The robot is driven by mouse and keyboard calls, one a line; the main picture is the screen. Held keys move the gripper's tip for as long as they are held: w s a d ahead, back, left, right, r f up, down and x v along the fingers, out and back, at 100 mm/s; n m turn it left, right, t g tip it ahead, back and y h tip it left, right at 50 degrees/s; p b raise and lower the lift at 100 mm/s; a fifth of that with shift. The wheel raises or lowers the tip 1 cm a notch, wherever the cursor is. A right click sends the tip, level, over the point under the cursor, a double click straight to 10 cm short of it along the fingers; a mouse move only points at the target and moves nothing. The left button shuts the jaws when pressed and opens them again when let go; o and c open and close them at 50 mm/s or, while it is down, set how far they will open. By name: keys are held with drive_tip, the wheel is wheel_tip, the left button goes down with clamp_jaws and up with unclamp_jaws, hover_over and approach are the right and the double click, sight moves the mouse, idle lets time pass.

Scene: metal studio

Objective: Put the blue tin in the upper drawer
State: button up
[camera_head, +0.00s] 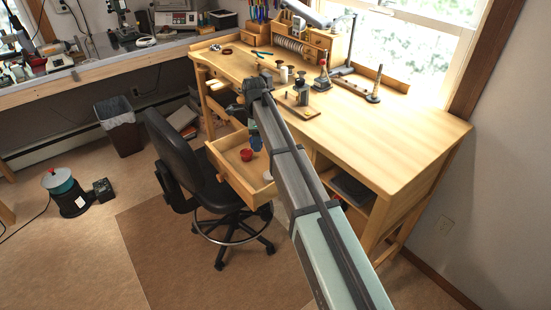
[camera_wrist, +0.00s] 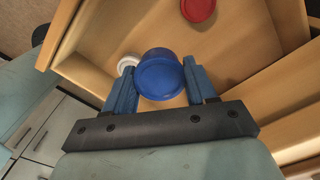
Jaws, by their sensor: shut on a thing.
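The blue tin (camera_wrist: 160,78) is between the two blue fingers of my gripper (camera_wrist: 160,72) in the wrist view, and my gripper is shut on it. The tin is over the inside of an open wooden drawer (camera_wrist: 238,50); whether it touches the drawer floor cannot be told. In the head view my gripper (camera_head: 257,142) is at the open drawer (camera_head: 235,176) under the bench, and the tin cannot be told apart from the fingers. A red tin (camera_wrist: 198,9) lies in the drawer, also visible in the head view (camera_head: 246,154).
A white round thing (camera_wrist: 128,63) is just left of the blue tin. A black chair (camera_head: 180,155) stands left of the drawer. The bench top (camera_head: 400,125) holds bottles and tools at the back; its right part is clear.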

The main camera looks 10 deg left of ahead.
sight(258, 169)
wheel_tip(258, 169, down, 11)
drive_tip(key=shift+f, duration=0.15)
idle(0.5)
drive_tip(key=shift+f, duration=0.1)
drive_tip(key=o, duration=1.1)
drive_tip(key=shift+c, duration=0.2)
wheel_tip(258, 169, up, 12)
drive_tip(key=shift+r, duration=0.15)
